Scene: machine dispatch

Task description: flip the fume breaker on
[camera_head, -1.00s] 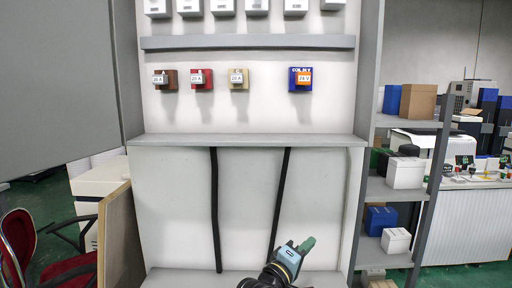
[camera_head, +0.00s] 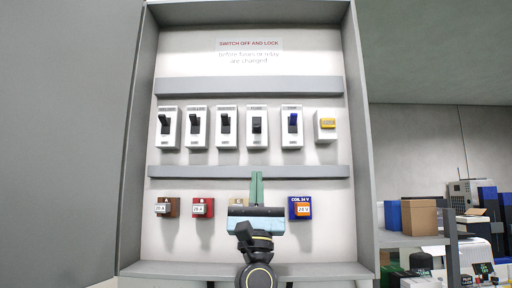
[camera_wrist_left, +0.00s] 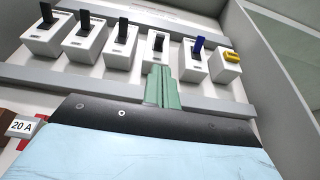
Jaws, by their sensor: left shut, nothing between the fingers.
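The fourth breaker from the left (camera_head: 257,138), whose small label seems to read FUME, is a white box with a black lever. Its lever looks shorter and lower than its neighbours' levers. It also shows in the left wrist view (camera_wrist_left: 155,55), just beyond the fingertips. My left gripper (camera_head: 256,178) has green fingers, shut and empty, pointing up below this breaker in front of the lower grey rail. In the left wrist view the fingers (camera_wrist_left: 162,88) overlap the breaker's lower edge; I cannot tell whether they touch it. My right gripper is not in view.
Three black-lever breakers (camera_head: 196,128) stand to the left; a blue-lever one (camera_head: 292,128) and a yellow-switch box (camera_head: 326,126) stand to the right. Grey rails (camera_head: 250,86) run above and below the row. Fuse blocks (camera_head: 203,208) and a blue coil block (camera_head: 299,207) sit lower.

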